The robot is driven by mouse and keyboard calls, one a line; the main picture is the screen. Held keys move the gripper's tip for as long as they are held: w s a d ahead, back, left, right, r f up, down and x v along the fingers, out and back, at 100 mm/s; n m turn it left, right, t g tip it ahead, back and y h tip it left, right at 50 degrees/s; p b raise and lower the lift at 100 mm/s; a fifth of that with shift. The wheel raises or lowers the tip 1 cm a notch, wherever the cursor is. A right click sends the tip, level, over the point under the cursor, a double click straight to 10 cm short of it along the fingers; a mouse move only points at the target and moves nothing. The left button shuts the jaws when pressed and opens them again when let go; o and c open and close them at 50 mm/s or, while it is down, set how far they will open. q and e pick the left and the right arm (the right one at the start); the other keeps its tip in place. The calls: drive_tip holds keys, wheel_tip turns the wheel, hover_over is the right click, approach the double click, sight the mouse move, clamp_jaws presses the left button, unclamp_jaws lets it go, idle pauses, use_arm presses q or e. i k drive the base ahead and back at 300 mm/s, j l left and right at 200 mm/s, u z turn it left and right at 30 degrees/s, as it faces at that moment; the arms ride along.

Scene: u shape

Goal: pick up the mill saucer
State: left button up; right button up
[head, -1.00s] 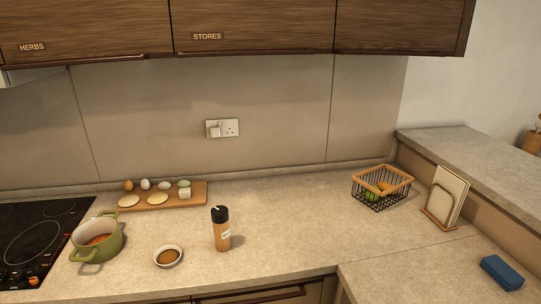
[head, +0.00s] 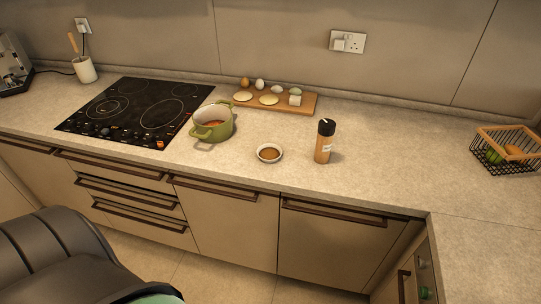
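A small white saucer (head: 269,161) with brown contents stands on the worktop near its front edge in the head view. A tall pepper mill or shaker with a black top (head: 323,148) stands upright just to its right, apart from it. The saucer is unobstructed. Neither of my grippers is in view.
A green pot (head: 222,131) stands left of the saucer, beside the black hob (head: 120,118). A wooden board (head: 309,107) with eggs and pale rounds lies behind. A wire basket (head: 500,160) stands far right. The worktop (head: 400,160) between mill and basket is clear.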

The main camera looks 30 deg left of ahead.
sight(267, 153)
drive_tip(key=k+j+u, duration=0.15)
drive_tip(key=j, duration=0.25)
drive_tip(key=j+u, duration=0.15)
drive_tip(key=j, duration=0.25)
drive_tip(key=k+j+u, duration=0.1)
drive_tip(key=j, duration=0.35)
